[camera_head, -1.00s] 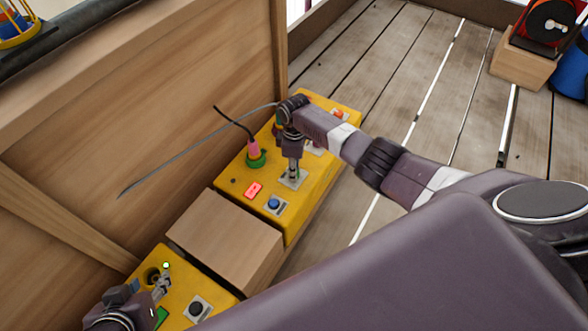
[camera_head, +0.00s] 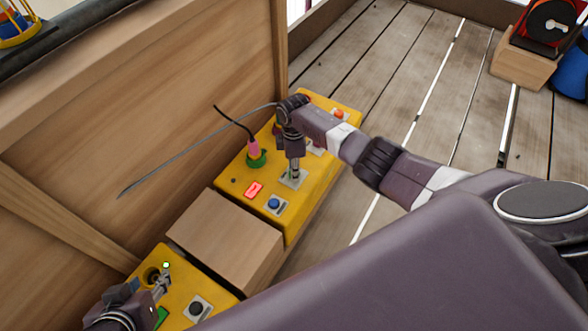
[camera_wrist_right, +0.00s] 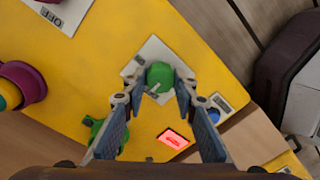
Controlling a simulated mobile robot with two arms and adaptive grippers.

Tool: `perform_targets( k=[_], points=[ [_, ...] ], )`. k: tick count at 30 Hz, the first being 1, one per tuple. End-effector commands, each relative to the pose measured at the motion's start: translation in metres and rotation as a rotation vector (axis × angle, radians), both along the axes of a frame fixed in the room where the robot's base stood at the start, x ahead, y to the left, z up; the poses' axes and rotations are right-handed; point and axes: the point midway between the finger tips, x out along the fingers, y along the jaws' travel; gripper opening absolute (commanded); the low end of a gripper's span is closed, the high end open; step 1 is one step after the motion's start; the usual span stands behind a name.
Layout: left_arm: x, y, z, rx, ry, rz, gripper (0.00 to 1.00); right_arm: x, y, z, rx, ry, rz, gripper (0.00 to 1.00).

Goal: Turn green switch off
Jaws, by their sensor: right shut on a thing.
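The green switch (camera_wrist_right: 159,75) is a rounded knob on a pale square plate (camera_wrist_right: 147,54) on the yellow panel. My right gripper (camera_wrist_right: 160,84) has one finger on each side of the knob and is shut on it. In the head view the right gripper (camera_head: 294,175) points down at the same plate, and its fingers largely hide the knob. My left gripper (camera_head: 161,281) is at the lower left, low over a second yellow box (camera_head: 178,254); its jaws are too small there to judge.
A red lit rectangle (camera_head: 254,190) and a blue button (camera_head: 273,204) lie near the right gripper. A pink plug with a black cable stands in a green ring (camera_head: 257,162). A wooden block (camera_head: 225,240) separates the yellow boxes. A wooden wall (camera_head: 190,100) rises behind.

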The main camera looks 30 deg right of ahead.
Motion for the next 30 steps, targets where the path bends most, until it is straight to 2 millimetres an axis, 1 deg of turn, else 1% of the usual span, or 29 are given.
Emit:
perform_targets(
  k=[1, 2, 6, 14, 19, 23, 29, 30],
  points=[
    [0.000, 0.000, 0.000, 0.000, 0.000, 0.000, 0.40, 0.000, 0.001, 0.000, 0.001, 0.001, 0.001, 0.02],
    [0.000, 0.000, 0.000, 0.000, 0.000, 0.000, 0.40, 0.000, 0.001, 0.000, 0.001, 0.001, 0.001, 0.28],
    [0.000, 0.000, 0.000, 0.000, 0.000, 0.000, 0.40, 0.000, 0.001, 0.000, 0.001, 0.000, 0.001, 0.44],
    [0.000, 0.001, -0.001, 0.002, 0.003, 0.001, 0.40, 0.000, 0.000, 0.000, 0.001, 0.000, 0.000, 0.44],
    [0.000, 0.001, -0.001, 0.002, 0.002, 0.001, 0.40, 0.001, 0.000, 0.008, 0.001, -0.001, 0.000, 0.44],
    [0.000, 0.001, -0.001, 0.001, 0.001, 0.001, 0.40, 0.002, 0.000, 0.023, 0.001, -0.003, 0.001, 0.44],
    [0.000, 0.000, 0.000, 0.001, 0.001, 0.001, 0.40, 0.004, -0.001, 0.060, 0.001, -0.004, 0.001, 0.44],
    [0.000, 0.000, 0.000, 0.001, 0.001, 0.001, 0.40, 0.004, -0.001, 0.069, 0.001, -0.004, 0.001, 0.44]
  ],
)
